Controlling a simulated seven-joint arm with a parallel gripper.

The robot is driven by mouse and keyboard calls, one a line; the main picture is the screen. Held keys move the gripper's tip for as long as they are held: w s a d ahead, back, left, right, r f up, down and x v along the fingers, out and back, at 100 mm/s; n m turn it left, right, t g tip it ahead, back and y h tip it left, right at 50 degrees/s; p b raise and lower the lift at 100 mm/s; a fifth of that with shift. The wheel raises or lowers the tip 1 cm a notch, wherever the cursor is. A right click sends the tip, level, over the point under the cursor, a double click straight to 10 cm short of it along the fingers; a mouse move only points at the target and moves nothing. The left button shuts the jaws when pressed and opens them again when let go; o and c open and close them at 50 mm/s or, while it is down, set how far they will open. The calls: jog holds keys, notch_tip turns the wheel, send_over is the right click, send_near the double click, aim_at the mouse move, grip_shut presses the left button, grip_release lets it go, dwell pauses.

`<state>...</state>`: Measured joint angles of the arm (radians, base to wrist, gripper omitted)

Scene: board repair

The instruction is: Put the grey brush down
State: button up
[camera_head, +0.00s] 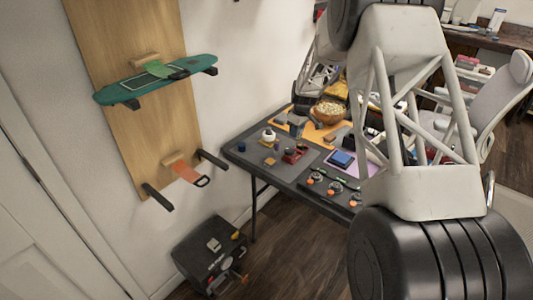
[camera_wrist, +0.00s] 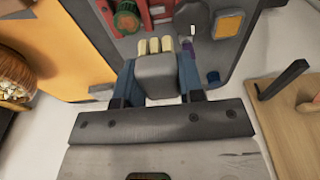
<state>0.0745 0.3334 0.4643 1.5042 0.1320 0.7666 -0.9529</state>
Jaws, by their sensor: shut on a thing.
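The grey brush (camera_wrist: 157,76) shows in the wrist view as a blocky grey body with pale cream tufts at its far end. My gripper (camera_wrist: 157,88) has its blue fingers on either side of the brush, shut on it. The brush appears in front of a dark grey surface (camera_wrist: 215,60); I cannot tell whether it touches it. In the head view my arm covers much of the right side, and I cannot make out the fingertips or the brush clearly there.
The table (camera_head: 235,160) carries several small items, a wooden bowl (camera_head: 328,112), a blue block (camera_head: 342,159) and orange-tipped tools. A wall board (camera_head: 120,50) holds a green skateboard deck (camera_head: 150,82) and black pegs (camera_head: 158,197). A black toolbox (camera_head: 190,252) stands on the floor.

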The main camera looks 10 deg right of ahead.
jog(key=s+a+f, duration=0.3)
jog(key=s+a, duration=0.4)
jog(key=s+a+f, duration=0.3)
jog(key=s+a, duration=0.4)
jog(key=a, duration=0.1)
jog(key=shift+f, duration=0.1)
send_over(256, 156)
jog(key=shift+s+f, duration=0.15)
jog(key=shift+f, duration=0.65)
jog(key=shift+f, duration=1.7)
jog(key=shift+f, duration=0.15)
jog(key=o, duration=1)
jog(key=shift+c, duration=0.2)
